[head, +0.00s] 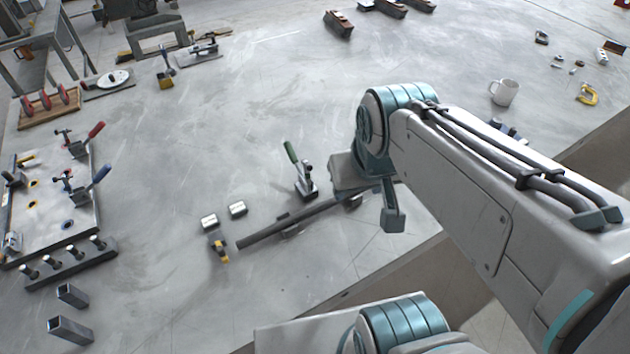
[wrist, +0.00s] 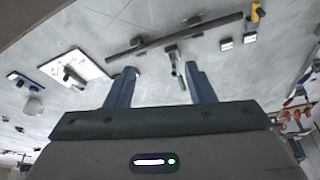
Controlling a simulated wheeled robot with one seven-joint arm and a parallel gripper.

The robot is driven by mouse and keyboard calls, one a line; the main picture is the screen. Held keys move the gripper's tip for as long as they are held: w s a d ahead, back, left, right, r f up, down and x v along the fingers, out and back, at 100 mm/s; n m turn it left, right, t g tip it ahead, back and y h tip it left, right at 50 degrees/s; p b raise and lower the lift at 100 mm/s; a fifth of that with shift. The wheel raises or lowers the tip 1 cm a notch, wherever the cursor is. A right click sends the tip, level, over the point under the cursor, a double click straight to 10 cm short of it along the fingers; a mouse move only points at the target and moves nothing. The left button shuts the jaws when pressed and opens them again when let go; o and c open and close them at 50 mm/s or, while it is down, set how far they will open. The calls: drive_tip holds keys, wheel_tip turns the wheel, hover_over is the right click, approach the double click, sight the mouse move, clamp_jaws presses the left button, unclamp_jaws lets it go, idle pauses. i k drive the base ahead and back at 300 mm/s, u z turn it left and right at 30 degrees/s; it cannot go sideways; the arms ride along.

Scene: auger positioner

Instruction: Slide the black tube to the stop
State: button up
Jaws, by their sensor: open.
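The black tube (head: 285,225) lies slanted on the grey table, its lower left end a short gap from a small dark and yellow piece (head: 220,249), which may be the stop. In the wrist view the tube (wrist: 150,44) runs across the top, beyond my fingertips, with the yellow piece (wrist: 257,12) near its right end. A toggle clamp with a green handle (head: 291,152) stands beside the tube's middle. My gripper (wrist: 161,76) is open and empty, apart from the tube. In the head view my arm hides the tube's right end and most of my gripper.
Two small silver blocks (head: 238,209) sit beside the tube's left end. A clamp plate (head: 60,200), a rack of pegs (head: 72,263) and square tubes (head: 70,328) stand at the left. A white mug (head: 503,92) is at the right.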

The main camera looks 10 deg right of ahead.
sight(272, 230)
drive_tip(key=k, duration=0.5)
drive_tip(key=z, duration=1.6)
drive_tip(key=i, duration=1.15)
drive_tip(key=u, duration=2.15)
